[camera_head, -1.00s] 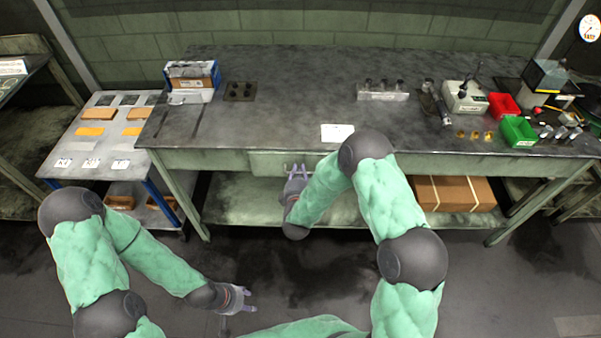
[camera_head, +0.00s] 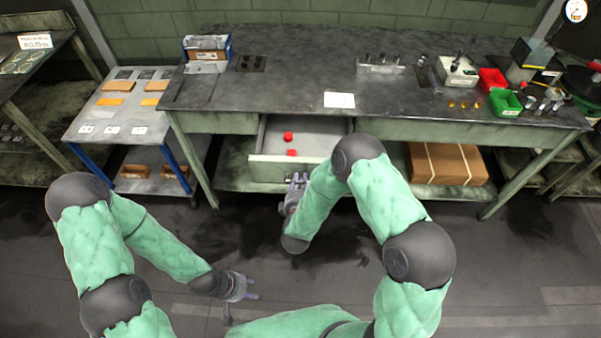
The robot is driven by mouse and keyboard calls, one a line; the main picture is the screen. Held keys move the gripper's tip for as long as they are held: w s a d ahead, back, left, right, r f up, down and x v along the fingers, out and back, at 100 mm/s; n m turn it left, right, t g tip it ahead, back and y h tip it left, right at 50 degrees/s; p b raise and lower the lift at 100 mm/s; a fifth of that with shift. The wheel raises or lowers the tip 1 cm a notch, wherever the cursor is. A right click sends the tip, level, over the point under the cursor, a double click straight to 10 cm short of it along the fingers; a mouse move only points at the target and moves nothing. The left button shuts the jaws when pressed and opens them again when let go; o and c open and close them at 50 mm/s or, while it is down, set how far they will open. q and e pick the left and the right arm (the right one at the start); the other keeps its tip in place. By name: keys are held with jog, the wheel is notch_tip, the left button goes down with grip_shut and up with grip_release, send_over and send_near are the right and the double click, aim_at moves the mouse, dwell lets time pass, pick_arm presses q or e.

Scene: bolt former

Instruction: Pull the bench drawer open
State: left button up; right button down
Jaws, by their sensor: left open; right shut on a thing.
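The bench drawer (camera_head: 270,170) is pulled out from under the bench top, and its inside shows. Two small red objects (camera_head: 289,137) lie in it. My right gripper (camera_head: 297,179) is at the drawer's front face, shut on the handle, which the fingers mostly hide. My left gripper (camera_head: 249,288) is open and empty, low over the floor, well away from the drawer.
The bench (camera_head: 290,75) carries a white paper (camera_head: 339,100), a red bin (camera_head: 492,80) and a green bin (camera_head: 505,102). A cardboard box (camera_head: 446,164) sits on the lower shelf. A side table (camera_head: 117,118) stands left. The floor before the bench is clear.

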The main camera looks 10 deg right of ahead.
jog(key=shift+s+a, duration=0.15)
jog(key=shift+s, duration=0.3)
jog(key=c, duration=1.2)
grip_release()
jog(key=shift+o, duration=0.2)
jog(key=v, duration=1.2)
